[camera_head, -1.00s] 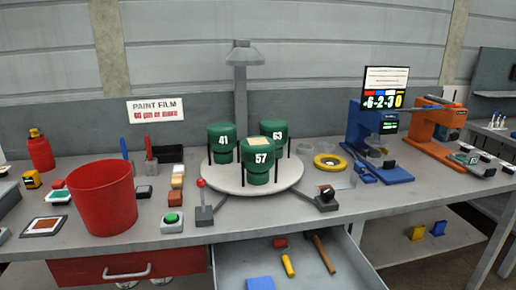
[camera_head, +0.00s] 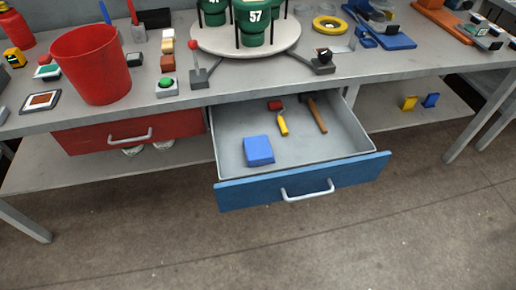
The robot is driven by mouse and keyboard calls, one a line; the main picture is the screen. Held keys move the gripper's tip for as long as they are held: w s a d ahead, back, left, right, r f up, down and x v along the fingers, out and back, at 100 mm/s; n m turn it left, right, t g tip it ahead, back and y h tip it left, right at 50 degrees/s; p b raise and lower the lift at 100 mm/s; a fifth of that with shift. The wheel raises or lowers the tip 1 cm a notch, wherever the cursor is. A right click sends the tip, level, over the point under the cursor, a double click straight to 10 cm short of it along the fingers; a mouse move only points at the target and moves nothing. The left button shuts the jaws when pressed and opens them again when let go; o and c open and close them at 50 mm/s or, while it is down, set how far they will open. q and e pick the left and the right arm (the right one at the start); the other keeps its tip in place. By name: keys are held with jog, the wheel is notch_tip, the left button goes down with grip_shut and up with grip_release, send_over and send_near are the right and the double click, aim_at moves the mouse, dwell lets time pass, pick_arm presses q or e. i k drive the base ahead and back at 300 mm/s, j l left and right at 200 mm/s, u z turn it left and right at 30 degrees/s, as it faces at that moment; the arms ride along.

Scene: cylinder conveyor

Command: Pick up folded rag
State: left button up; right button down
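A folded blue rag (camera_head: 258,151) lies flat on the floor of the open drawer (camera_head: 340,146), towards its front left. The drawer has a blue front with a pale bar handle (camera_head: 307,190). Nothing covers the rag. Neither of my grippers shows in the head view.
A yellow-handled tool with a red head (camera_head: 282,125) and a wooden-handled hammer (camera_head: 317,115) lie at the drawer's back. A red bucket (camera_head: 92,64), a green button box (camera_head: 167,86) and a round turntable (camera_head: 270,48) stand on the bench above. The shut red drawer (camera_head: 128,132) is left.

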aim_at(258, 150)
jog(key=i+j+z, duration=0.3)
jog(key=j, duration=0.15)
jog(key=j+z, duration=0.25)
jog(key=j, duration=0.25)
jog(key=i+j+z, duration=0.1)
jog(key=j+z, duration=0.2)
jog(key=j, duration=0.2)
